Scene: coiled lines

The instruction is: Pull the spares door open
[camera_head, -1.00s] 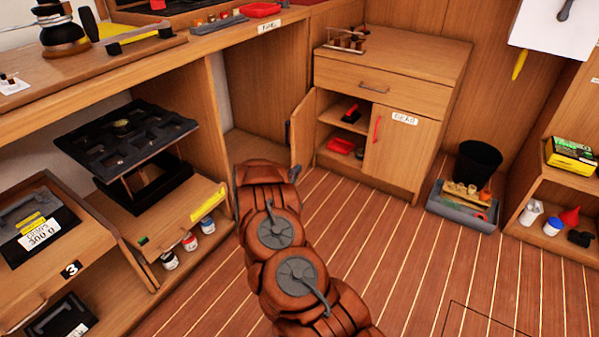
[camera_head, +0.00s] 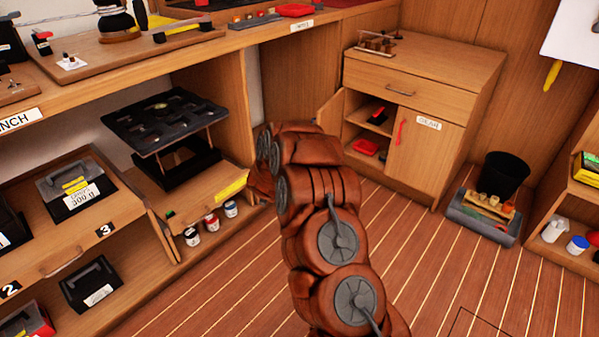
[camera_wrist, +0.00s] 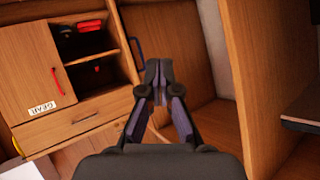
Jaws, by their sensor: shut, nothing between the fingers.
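The cabinet's left door (camera_head: 329,110) stands open, seen nearly edge-on, with its lower part behind my arm in the head view. I can read no label on it. In the wrist view this door (camera_wrist: 125,48) shows as a narrow slab with a dark bar handle (camera_wrist: 137,52) on its outer side. My gripper (camera_wrist: 158,66) is shut and empty, just right of the handle in that view. Whether it touches the handle I cannot tell. In the head view the gripper is hidden behind my arm.
The GEAR door (camera_head: 424,153) with its red handle is closed beside the opening. The drawer (camera_head: 410,84) above is shut. Red and dark items lie on the cabinet shelves. A bench side panel (camera_wrist: 255,70) stands close right of my gripper. A grey tray (camera_head: 484,222) and black bin are further right.

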